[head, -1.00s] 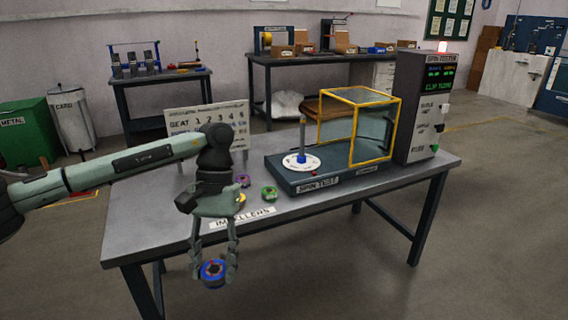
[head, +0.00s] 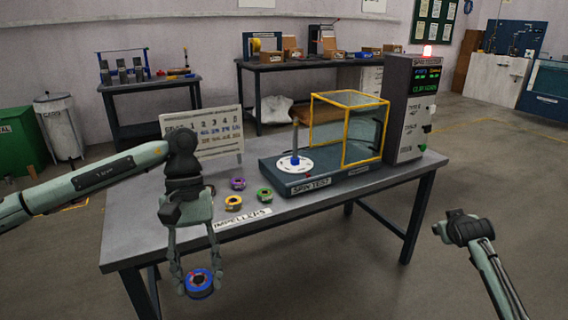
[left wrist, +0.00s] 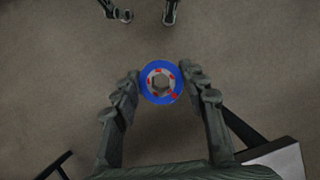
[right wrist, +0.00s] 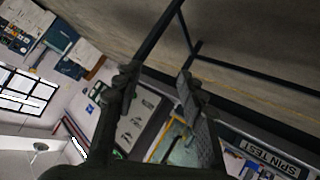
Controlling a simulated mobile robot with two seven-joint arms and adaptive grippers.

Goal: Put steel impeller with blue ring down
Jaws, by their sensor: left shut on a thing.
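The steel impeller with blue ring (head: 199,283) hangs between the fingertips of my left gripper (head: 197,277), in front of the table's front edge. In the left wrist view, the impeller (left wrist: 161,82) shows its blue ring, red marks and grey hub, with bare floor behind it. The left fingers touch it from both sides. My right arm shows at the right of the head view, clear of the table. My right gripper (right wrist: 155,85) has its fingers apart with nothing between them in the right wrist view.
The table (head: 150,220) carries purple (head: 238,184), green (head: 265,194) and yellow (head: 233,202) impellers behind the impellers label (head: 242,219). The spin test base (head: 330,172) has an upright spindle (head: 295,142) and a yellow-framed guard (head: 347,130). A tester cabinet (head: 405,115) stands right.

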